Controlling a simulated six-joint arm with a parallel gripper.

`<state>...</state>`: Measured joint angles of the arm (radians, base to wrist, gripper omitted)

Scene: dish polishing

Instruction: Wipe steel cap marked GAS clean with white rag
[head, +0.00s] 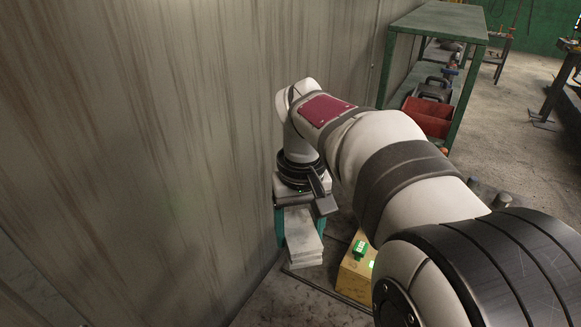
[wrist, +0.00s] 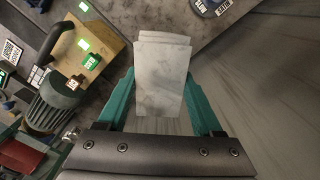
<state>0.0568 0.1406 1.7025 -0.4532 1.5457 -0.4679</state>
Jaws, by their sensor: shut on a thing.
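My gripper (head: 302,215) points down beside the wall and is shut on the white rag (head: 302,240), a pale folded stack. In the wrist view the rag (wrist: 162,85) sits between the teal fingers of my gripper (wrist: 161,78) and extends beyond their tips. I cannot make out a steel cap marked GAS in either view. Dark rounded items with white labels (wrist: 212,5) lie at the top right edge of the wrist view, partly cut off; I cannot read their labels surely.
A yellow box (head: 355,278) with a green block (head: 360,249) stands right of the rag; it also shows in the wrist view (wrist: 100,42). A stained wall (head: 150,150) fills the left. A green shelf (head: 440,20) with a red bin (head: 430,118) stands farther back.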

